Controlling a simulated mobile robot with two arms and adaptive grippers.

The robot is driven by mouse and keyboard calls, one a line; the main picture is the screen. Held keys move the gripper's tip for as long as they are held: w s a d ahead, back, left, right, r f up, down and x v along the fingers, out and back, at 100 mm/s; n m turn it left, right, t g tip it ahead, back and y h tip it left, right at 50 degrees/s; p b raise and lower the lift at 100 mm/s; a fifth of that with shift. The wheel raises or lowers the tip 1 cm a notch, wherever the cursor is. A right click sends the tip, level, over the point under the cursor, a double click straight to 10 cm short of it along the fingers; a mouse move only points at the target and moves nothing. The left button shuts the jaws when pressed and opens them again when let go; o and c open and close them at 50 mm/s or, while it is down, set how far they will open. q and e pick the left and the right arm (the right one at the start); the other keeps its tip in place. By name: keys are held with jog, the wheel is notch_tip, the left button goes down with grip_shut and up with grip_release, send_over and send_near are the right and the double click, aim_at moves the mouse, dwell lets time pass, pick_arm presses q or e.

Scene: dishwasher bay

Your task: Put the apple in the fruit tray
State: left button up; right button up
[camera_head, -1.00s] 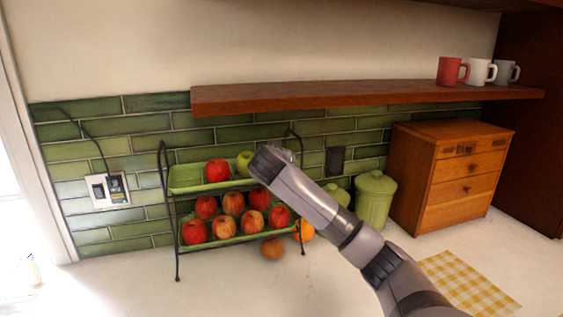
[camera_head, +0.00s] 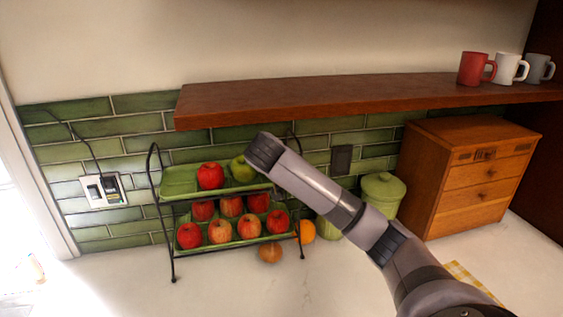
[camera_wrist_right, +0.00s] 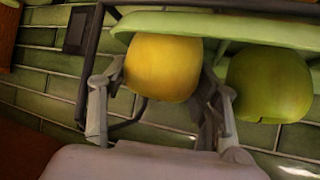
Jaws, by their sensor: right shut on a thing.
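A two-level black wire stand holds the fruit tray, with a green upper tray (camera_head: 180,187) and a green lower tray (camera_head: 270,238). My right arm reaches in from the right, and its wrist is in front of the upper tray's right end, hiding the fingers in the head view. In the right wrist view my right gripper (camera_wrist_right: 160,80) is shut on a yellow apple (camera_wrist_right: 163,66), its fingers on either side. The apple is close to a green tray's edge (camera_wrist_right: 230,28); I cannot tell if they touch. A green apple (camera_wrist_right: 268,84) is beside it, also visible in the head view (camera_head: 240,169).
A red apple (camera_head: 210,176) is on the upper tray; several more fill the lower one. An orange (camera_head: 307,231) and a brownish fruit (camera_head: 270,252) sit by the stand. A wooden shelf (camera_head: 330,98) overhangs behind. Green canisters (camera_head: 383,194) and a drawer box (camera_head: 465,185) stand right.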

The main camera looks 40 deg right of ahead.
jog(key=shift+a, duration=0.15)
jog(key=o, duration=1.2)
pick_arm(q)
jog(key=shift+s+a, duration=0.15)
jog(key=shift+a, duration=0.35)
jog(key=shift+d, duration=0.1)
pick_arm(e)
jog(key=shift+r, duration=0.1)
jog(key=shift+a, duration=0.1)
jog(key=b+v, duration=0.1)
jog(key=v, duration=0.3)
jog(key=shift+s+a+r+b, duration=0.1)
jog(key=shift+s+a+b, duration=0.05)
jog(key=shift+b, duration=0.25)
pick_arm(q)
jog(key=r+p, duration=0.4)
jog(key=p, duration=0.1)
jog(key=shift+d+p, duration=0.2)
jog(key=shift+p, duration=0.2)
pick_arm(e)
jog(key=v, duration=0.7)
jog(key=shift+s+r, duration=0.1)
jog(key=shift+r, duration=0.1)
